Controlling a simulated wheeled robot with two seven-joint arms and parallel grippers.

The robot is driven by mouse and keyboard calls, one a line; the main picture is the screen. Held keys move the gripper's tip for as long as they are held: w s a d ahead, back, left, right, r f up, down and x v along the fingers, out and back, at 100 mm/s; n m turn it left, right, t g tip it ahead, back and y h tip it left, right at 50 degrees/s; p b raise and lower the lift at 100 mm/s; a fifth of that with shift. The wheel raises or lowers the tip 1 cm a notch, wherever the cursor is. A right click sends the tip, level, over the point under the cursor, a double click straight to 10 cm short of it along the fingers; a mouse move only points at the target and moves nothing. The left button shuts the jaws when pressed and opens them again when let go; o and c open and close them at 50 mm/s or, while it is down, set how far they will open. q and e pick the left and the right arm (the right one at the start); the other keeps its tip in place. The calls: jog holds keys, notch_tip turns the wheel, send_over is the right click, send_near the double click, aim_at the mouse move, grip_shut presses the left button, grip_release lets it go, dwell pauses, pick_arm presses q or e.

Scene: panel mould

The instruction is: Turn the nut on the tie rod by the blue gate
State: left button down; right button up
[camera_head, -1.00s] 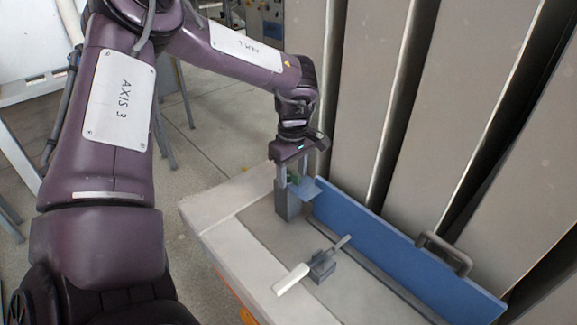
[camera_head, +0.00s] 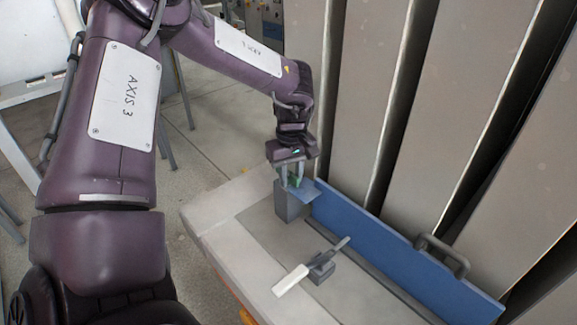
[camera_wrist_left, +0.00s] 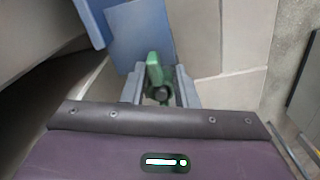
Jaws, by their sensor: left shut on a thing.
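The blue gate (camera_head: 385,255) stands as a long upright panel along the right side of the pale table. A green nut (camera_head: 294,182) sits at its far end, above a grey block (camera_head: 290,207). In the left wrist view the green nut (camera_wrist_left: 155,72) is between the fingers, with a dark round end, probably the tie rod (camera_wrist_left: 160,94), beside it. My left gripper (camera_head: 291,183) points down and is shut on the nut; it also shows in the left wrist view (camera_wrist_left: 158,88). The fingers partly hide the nut and rod. My right gripper is out of view.
The gate carries a dark handle (camera_head: 442,253). Tall grey panels (camera_head: 450,110) stand close behind the gate. The table's near-left part is clear.

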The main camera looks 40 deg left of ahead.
pick_arm(q)
jog(key=shift+s+a+m, duration=0.2)
jog(key=shift+s+m, duration=0.05)
jog(key=shift+m, duration=0.95)
jog(key=shift+f+m, duration=0.1)
jog(key=shift+m, duration=0.4)
jog(key=c, duration=1.4)
grip_release()
jog(key=o, duration=0.5)
jog(key=shift+s+a, duration=0.15)
jog(key=shift+s, duration=0.15)
jog(key=shift+c, duration=0.2)
jog(key=shift+w, duration=0.15)
jog(key=shift+r+p, duration=0.2)
jog(key=shift+p, duration=0.1)
notch_tip(320, 180, up, 8)
jog(key=p, duration=0.7)
jog(key=shift+f+p, duration=0.15)
jog(key=shift+p, duration=0.15)
